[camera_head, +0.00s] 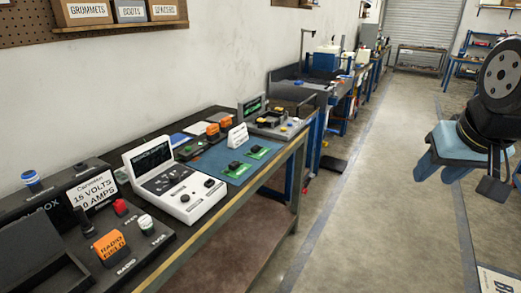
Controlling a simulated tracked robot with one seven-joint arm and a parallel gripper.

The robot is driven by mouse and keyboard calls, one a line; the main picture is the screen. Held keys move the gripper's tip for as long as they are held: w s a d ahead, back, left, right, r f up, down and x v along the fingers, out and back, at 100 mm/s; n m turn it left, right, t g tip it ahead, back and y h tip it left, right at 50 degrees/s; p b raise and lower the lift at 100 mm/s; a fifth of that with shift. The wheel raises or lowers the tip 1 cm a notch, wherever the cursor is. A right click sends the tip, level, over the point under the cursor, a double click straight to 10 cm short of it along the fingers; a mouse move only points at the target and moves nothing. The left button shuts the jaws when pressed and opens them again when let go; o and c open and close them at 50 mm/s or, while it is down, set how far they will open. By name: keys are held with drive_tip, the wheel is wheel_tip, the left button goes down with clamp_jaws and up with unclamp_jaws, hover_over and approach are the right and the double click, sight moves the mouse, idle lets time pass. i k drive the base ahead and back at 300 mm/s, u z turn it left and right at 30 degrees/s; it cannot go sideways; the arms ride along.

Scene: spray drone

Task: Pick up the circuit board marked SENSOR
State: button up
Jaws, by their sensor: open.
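Two small green circuit boards with black parts lie on a blue mat (207,163) on the workbench. One board (261,153) is farther back and the other board (236,173) is nearer. Their markings are too small to read, so I cannot tell which one says SENSOR. A white sign (238,136) stands beside them, its text unreadable. My gripper (442,180), with blue jaws, is open in the air at the right, over the floor and well apart from the bench. I see nothing between its jaws.
A white console (177,185) stands left of the mat. Orange-topped modules (212,132) stand behind the mat. The aisle floor (370,215) is clear.

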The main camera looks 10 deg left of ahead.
sight(256, 152)
drive_tip(key=z, duration=0.05)
drive_tip(key=i, duration=1)
drive_tip(key=u, duration=0.05)
